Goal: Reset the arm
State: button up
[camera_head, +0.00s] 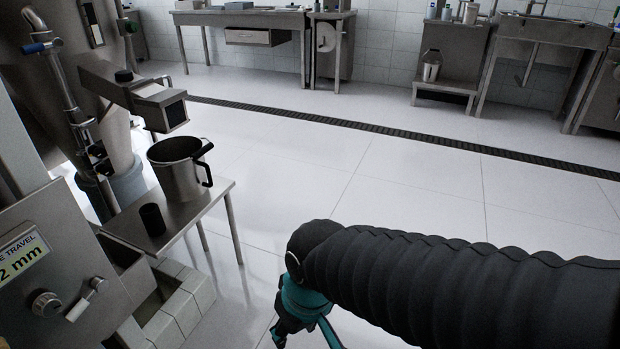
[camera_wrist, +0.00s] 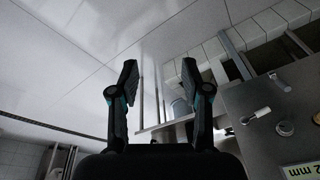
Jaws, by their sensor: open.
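My arm, in a black ribbed sleeve, reaches in from the lower right of the head view. My gripper (camera_head: 300,335) hangs from its end with teal parts, partly cut off by the bottom edge. In the wrist view my gripper (camera_wrist: 158,78) shows two dark fingers spread wide apart, open, with nothing between them but floor and thin table legs behind. It is over the floor, to the right of a small metal table (camera_head: 190,207), and touches nothing that I can see.
A steel jug (camera_head: 177,172) and a small dark cup (camera_head: 152,220) stand on the small table. The separator machine (camera_head: 50,270) with a display and knobs fills the left. Workbenches (camera_head: 240,17) line the far wall. A drain grate (camera_head: 400,134) crosses the open floor.

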jog(key=d+r+m+t+h, duration=0.1)
jog(key=d+r+m+t, duration=0.1)
jog(key=d, duration=0.7)
jog(key=d+r+m+t, duration=0.2)
jog(key=d+r+m, duration=0.3)
jog(key=d, duration=0.5)
jog(key=shift+w+d+r+h, duration=0.15)
jog(key=shift+w+r+h, duration=0.25)
jog(key=shift+r, duration=0.1)
